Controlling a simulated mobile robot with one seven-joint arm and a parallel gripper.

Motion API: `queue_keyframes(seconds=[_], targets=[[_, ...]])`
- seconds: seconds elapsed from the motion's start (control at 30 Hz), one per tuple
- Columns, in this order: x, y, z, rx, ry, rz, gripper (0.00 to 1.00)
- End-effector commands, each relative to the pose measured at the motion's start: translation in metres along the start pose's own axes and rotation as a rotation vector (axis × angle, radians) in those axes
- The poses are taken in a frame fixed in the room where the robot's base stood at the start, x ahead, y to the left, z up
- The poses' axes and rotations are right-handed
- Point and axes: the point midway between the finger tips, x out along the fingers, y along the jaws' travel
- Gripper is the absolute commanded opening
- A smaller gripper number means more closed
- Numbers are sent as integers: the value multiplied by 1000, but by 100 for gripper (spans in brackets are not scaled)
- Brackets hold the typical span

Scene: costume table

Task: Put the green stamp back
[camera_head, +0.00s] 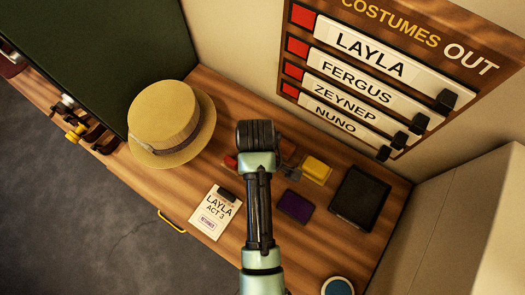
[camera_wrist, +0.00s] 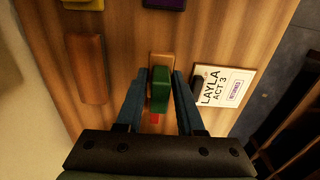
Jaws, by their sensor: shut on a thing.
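The green stamp (camera_wrist: 160,92) stands between my gripper's fingers in the wrist view, and my gripper (camera_wrist: 162,77) is shut on it. A tan wooden piece (camera_wrist: 162,60) shows just beyond the green part; I cannot tell whether it belongs to the stamp or lies under it. A small red patch (camera_wrist: 155,119) shows below the stamp. In the head view my gripper (camera_head: 257,134) is over the wooden table (camera_head: 232,100) and hides the stamp.
A card reading LAYLA ACT 3 (camera_head: 213,213) lies nearby, with a straw hat (camera_head: 165,108) at left. Yellow (camera_head: 316,168), purple (camera_head: 294,206) and black (camera_head: 360,197) pads are on the right. A brown wooden block (camera_wrist: 87,69) lies left in the wrist view. A COSTUMES OUT board (camera_head: 385,70) hangs behind.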

Motion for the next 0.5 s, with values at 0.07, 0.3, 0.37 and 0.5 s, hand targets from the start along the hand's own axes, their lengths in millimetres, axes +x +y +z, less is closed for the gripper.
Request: queue_keyframes(seconds=[0.07, 0.3, 0.37, 0.5], targets=[[12, -1, 1, 1, -2, -3, 1], [38, -1, 1, 1, -2, -3, 1], [47, -1, 1, 1, -1, -3, 1], [62, 0, 0, 1, 0, -1, 1]])
